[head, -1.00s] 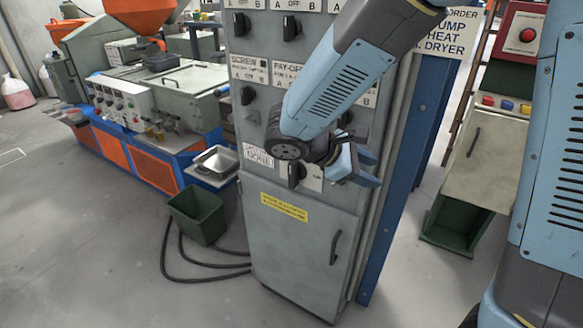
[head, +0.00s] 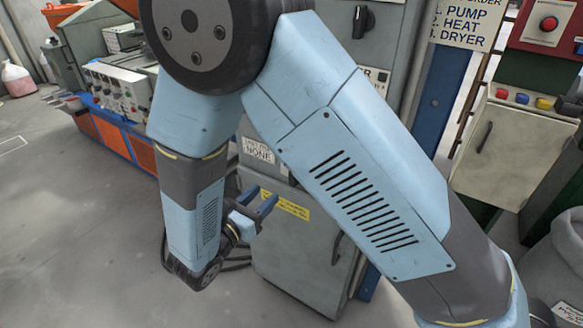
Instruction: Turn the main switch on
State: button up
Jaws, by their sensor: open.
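The grey switch cabinet (head: 290,265) stands in the middle of the view, with a door below and a panel above. My gripper (head: 269,204) is open and empty, in front of the upper part of the cabinet door, near the yellow label (head: 290,207). Its two blue fingers point up and right. Most of the switch panel is hidden behind my arm. A black rotary knob (head: 362,20) shows high on the panel. A white "NONE" label (head: 258,150) shows left of my arm. I cannot make out the main switch in this view.
A blue post (head: 434,100) and a sign (head: 465,24) stand right of the cabinet. A red box with a red button (head: 548,24) and a beige cabinet (head: 515,150) are further right. A blue-orange machine (head: 110,138) is at left. Floor at lower left is clear.

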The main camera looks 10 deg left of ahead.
jog(key=x, duration=1.3)
jog(key=shift+w+d, duration=0.2)
jog(key=shift+c, duration=0.5)
grip_shut()
jog(key=shift+m, duration=0.4)
jog(key=m, duration=0.5)
jog(key=d+f+m, duration=0.1)
jog(key=m, duration=0.5)
jog(key=s+d+f+m, duration=0.1)
jog(key=m, duration=0.5)
jog(key=shift+d+f, duration=0.1)
jog(key=shift+f, duration=0.2)
